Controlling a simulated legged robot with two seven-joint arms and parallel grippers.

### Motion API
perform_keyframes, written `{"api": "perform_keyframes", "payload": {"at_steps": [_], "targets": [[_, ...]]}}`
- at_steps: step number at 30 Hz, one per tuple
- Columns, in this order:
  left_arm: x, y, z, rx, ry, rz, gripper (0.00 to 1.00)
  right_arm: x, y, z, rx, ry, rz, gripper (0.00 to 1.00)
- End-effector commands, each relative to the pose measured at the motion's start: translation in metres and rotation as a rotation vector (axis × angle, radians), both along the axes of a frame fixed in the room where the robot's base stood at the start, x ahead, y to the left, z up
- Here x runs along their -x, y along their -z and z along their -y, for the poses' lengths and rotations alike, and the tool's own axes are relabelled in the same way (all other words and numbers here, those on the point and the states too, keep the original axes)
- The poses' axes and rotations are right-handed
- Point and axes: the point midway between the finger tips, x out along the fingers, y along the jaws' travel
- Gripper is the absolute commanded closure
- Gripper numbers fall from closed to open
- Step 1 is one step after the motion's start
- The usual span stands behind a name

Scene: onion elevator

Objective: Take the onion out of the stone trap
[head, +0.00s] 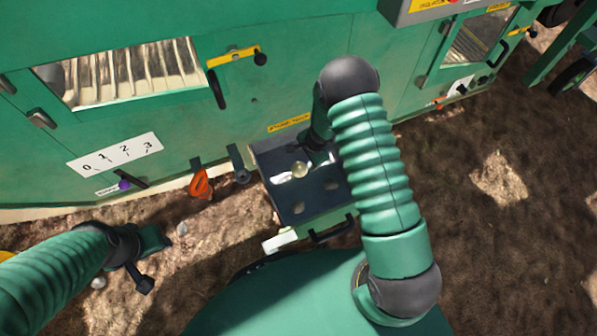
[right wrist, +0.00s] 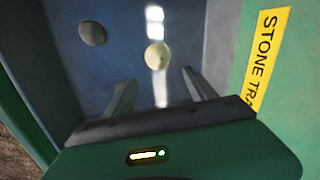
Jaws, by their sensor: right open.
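The stone trap (head: 283,158) is a dark open tray low on the green machine in the head view. Its inner floor (right wrist: 205,30) also shows in the right wrist view. The onion, a pale yellowish ball (head: 299,169), lies in the tray; it also shows in the right wrist view (right wrist: 157,55). My right gripper (right wrist: 158,78) is open over the tray, with the onion just beyond and between its fingertips. The onion looks free of the fingers. My left gripper (head: 142,272) hangs low at the left, away from the trap; its jaw state is unclear.
A greyish-brown stone (right wrist: 92,33) lies left of the onion in the tray. A yellow label (right wrist: 264,60) marks the trap wall. An orange handle (head: 200,184) and a black lever (head: 240,165) sit left of the trap. Bare soil (head: 450,190) is open at the right.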

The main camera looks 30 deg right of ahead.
Motion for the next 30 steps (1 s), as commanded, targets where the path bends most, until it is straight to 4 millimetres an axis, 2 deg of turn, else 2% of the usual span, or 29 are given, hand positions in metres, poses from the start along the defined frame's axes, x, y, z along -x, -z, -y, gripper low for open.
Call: {"api": "perform_keyframes", "payload": {"at_steps": [1,6,13,18,21,27,30], "targets": [[0.000,0.012,0.000,0.000,0.000,0.000,0.58,-0.003,0.021,-0.002,0.001,-0.003,-0.002,0.35],[0.000,0.025,0.000,0.000,0.000,-0.001,0.58,-0.014,0.058,-0.004,0.001,-0.004,-0.001,0.35],[0.000,0.034,0.000,0.000,0.000,-0.001,0.58,-0.020,0.080,-0.005,0.000,-0.004,-0.001,0.35],[0.000,0.059,0.000,0.000,0.000,-0.001,0.58,-0.024,0.113,-0.008,0.001,-0.007,-0.002,0.35],[0.000,0.062,0.000,0.000,0.000,-0.001,0.58,-0.028,0.123,-0.008,0.001,-0.006,-0.001,0.35],[0.000,0.060,0.000,0.000,0.000,-0.001,0.58,-0.029,0.121,-0.008,0.000,-0.003,0.000,0.35],[0.000,0.060,0.000,0.000,0.000,-0.001,0.58,-0.029,0.121,-0.008,0.000,-0.003,0.000,0.47]]}}
